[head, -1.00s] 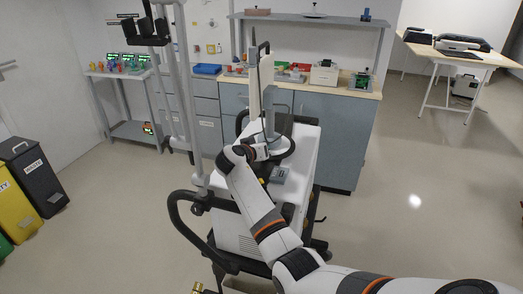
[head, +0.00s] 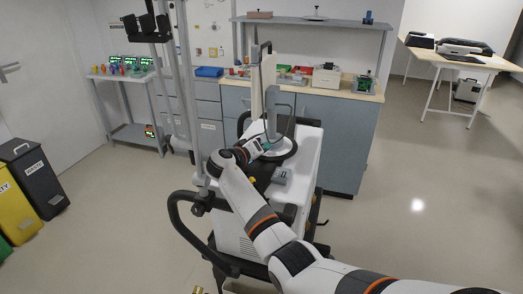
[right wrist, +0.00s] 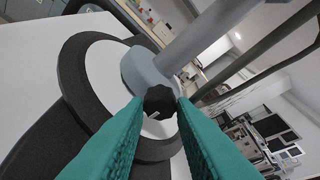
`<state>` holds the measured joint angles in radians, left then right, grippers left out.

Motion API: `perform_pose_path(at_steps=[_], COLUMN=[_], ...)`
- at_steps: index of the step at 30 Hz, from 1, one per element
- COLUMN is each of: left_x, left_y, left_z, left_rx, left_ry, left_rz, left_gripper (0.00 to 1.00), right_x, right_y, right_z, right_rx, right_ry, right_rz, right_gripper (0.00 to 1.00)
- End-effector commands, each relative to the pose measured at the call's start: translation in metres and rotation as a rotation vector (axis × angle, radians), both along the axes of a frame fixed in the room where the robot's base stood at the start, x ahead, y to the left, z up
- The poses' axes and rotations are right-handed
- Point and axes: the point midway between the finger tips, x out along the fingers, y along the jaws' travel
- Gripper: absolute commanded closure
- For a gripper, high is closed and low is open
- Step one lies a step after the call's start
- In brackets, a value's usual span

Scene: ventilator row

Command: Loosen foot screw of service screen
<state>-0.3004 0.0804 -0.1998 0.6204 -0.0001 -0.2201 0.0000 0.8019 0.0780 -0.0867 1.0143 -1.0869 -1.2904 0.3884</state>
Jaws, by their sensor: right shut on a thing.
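The service screen (head: 256,88) shows nearly edge-on in the head view, on a grey post above a round foot on the white cart. In the right wrist view, the grey foot (right wrist: 138,72) of the post sits on a pale disc with a dark ring. The foot screw, a black knob (right wrist: 159,99), sticks out of the foot towards me. My right gripper (right wrist: 158,112) has its teal fingers on either side of the knob and is shut on it. In the head view, the gripper (head: 268,145) is small beside the post. My left gripper is out of view.
The white cart (head: 309,150) has a black handle (head: 174,222) at its near left. A small grey device (head: 280,176) lies on its top near my right wrist. A grey counter (head: 335,130) stands behind. The floor at right is clear.

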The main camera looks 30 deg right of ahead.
Motion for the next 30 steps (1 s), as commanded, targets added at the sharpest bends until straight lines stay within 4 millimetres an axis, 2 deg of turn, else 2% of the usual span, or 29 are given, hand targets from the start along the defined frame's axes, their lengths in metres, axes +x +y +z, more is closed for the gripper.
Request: perform_pose_path(at_steps=[7, 8, 12, 30], left_x=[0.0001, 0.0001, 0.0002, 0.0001], left_y=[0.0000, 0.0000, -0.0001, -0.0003], left_z=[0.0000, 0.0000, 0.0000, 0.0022], left_rx=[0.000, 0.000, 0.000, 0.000], left_ry=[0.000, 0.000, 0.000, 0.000], left_rz=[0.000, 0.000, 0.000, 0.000], left_gripper=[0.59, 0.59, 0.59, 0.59], right_x=[-0.0003, -0.0003, -0.0002, -0.0002], right_y=[0.0000, 0.0000, 0.0000, 0.0006], right_z=[-0.0013, -0.0013, -0.0010, -0.0005], right_rx=[0.001, 0.001, 0.001, 0.020], right_ry=[0.004, 0.004, 0.002, -0.019], right_rz=[0.000, 0.000, 0.000, 0.002], right_gripper=[0.99, 0.75, 0.55, 0.55])
